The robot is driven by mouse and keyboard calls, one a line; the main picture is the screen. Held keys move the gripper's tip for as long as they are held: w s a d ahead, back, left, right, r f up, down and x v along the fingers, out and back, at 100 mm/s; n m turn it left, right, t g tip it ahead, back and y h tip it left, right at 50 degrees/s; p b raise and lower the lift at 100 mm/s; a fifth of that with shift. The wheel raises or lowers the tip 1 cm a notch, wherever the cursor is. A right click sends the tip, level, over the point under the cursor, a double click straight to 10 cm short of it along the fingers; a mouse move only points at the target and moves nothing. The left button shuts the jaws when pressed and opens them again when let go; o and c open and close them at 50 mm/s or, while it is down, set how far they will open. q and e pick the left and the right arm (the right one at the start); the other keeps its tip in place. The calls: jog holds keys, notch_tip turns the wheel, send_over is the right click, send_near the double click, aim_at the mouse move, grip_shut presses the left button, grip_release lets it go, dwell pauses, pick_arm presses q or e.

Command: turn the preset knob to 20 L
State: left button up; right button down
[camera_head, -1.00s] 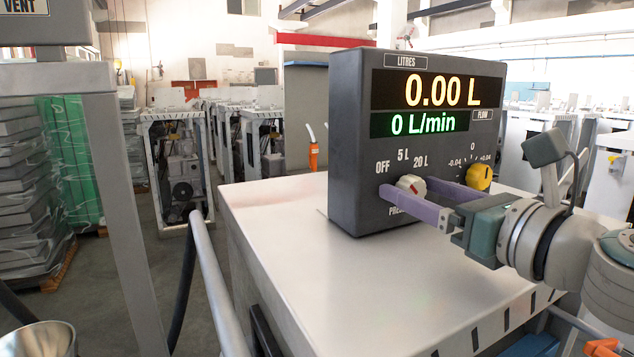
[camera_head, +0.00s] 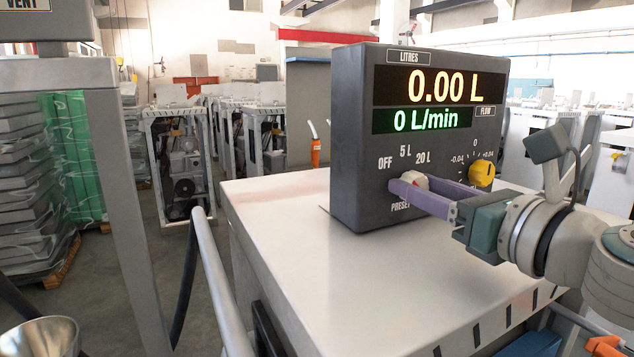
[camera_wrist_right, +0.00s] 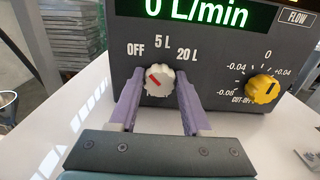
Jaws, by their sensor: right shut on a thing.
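The preset knob (camera_head: 414,180) is white with a red mark and sits low on the front of the dark dispenser panel (camera_head: 352,150). In the wrist view the knob (camera_wrist_right: 160,84) has its red mark slanting up and left, towards OFF. The labels OFF, 5 L and 20 L stand in an arc above it. My right gripper (camera_head: 418,188) is shut on the knob, one purple finger on each side. In the head view the near finger hides part of the knob. The display reads 0.00 L and 0 L/min. My left gripper is not in view.
A yellow cut-off knob (camera_head: 481,176) sits right of the preset knob, close to my right fingers; it also shows in the wrist view (camera_wrist_right: 263,89). The panel stands on a pale cabinet top (camera_head: 290,215), clear in front. A grey rail (camera_head: 215,275) runs along the left.

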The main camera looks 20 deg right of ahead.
jog(key=shift+m, duration=0.3)
jog(key=m, duration=0.3)
jog(key=shift+m, duration=0.4)
jog(key=m, duration=0.4)
jog(key=shift+d+m, duration=0.1)
jog(key=shift+m, duration=0.2)
jog(key=m+p, duration=0.1)
jog(key=m, duration=0.4)
jog(key=shift+f+m+p, duration=0.15)
jog(key=shift+m+p, duration=0.4)
jog(key=shift+m, duration=1.55)
jog(key=shift+c, duration=1.8)
grip_release()
